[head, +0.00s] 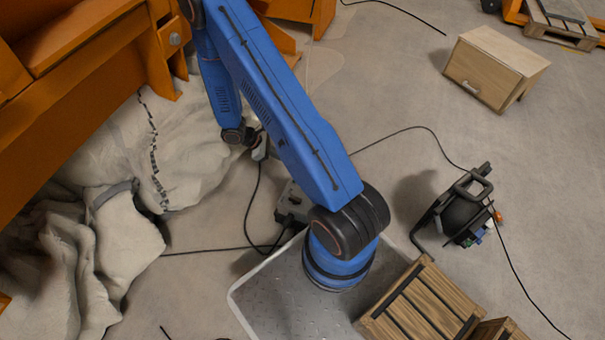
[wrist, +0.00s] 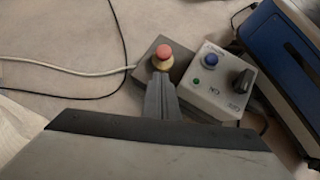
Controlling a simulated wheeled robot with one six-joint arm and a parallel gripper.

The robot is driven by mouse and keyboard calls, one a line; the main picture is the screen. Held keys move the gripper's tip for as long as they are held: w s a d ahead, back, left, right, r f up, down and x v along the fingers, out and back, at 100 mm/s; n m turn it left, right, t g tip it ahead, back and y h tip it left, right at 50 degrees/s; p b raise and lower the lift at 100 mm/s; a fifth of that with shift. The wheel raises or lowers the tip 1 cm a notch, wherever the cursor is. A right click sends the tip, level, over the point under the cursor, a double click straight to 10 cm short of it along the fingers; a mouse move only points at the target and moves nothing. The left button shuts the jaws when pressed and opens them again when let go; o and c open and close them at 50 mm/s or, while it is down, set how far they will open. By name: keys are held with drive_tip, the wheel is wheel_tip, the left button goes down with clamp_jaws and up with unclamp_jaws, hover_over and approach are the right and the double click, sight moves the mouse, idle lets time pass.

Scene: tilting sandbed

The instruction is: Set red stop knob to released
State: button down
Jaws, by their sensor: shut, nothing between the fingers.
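The red stop knob (wrist: 164,51) shows in the wrist view, round and red above a yellowish collar, on a dark grey box (wrist: 143,70). My gripper (wrist: 161,78) is shut and empty, its grey fingertips just below the knob in the picture, overlapping the lower part of the collar. I cannot tell whether they touch it. In the head view my gripper (head: 261,150) is small and partly hidden by my blue arm; I cannot make out the red knob there.
Right beside the knob's box is a light grey control box (wrist: 213,98) with a blue button (wrist: 210,60), a green lamp and a black rotary knob (wrist: 242,80). Cables run on the floor. An orange structure (head: 90,75) and pale cloth (head: 125,220) stand left; a wooden cabinet (head: 490,75) stands right.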

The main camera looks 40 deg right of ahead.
drive_tip(key=shift+s+d+f+n, duration=0.1)
drive_tip(key=shift+s+f+n, duration=0.15)
drive_tip(key=shift+f, duration=0.7)
drive_tip(key=shift+s+d+f+n, duration=0.15)
drive_tip(key=shift+s+f, duration=0.1)
drive_tip(key=shift+f, duration=0.7)
drive_tip(key=shift+a, duration=0.1)
drive_tip(key=x, duration=1)
drive_tip(key=shift+r, duration=0.1)
drive_tip(key=shift+s, duration=0.1)
drive_tip(key=shift+r, duration=0.95)
